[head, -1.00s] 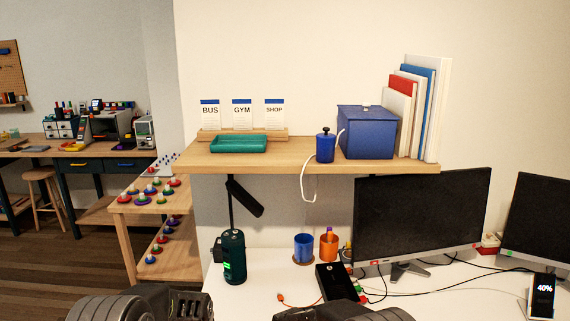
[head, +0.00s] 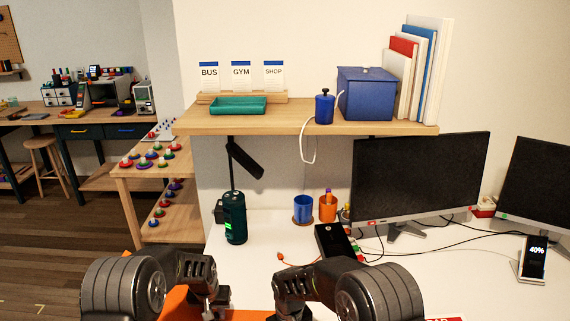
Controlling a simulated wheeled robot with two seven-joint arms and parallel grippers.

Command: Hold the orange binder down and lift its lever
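The orange binder (head: 180,304) shows only in part at the bottom edge of the head view, on the white desk, between and behind my two arms. Its lever is not visible. My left gripper (head: 216,303) is over the binder's visible part, pointing down; its fingertips are small and partly cut off, so I cannot tell its opening or contact. My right gripper (head: 289,312) is at the binder's right side, mostly hidden by its own arm and the frame edge.
A black box (head: 334,240) with cables, an orange cup (head: 327,208), a blue cup (head: 303,209) and a dark green canister (head: 234,218) stand on the desk (head: 440,270) behind my arms. Monitors (head: 420,187) stand at right. A wooden shelf (head: 270,124) hangs above.

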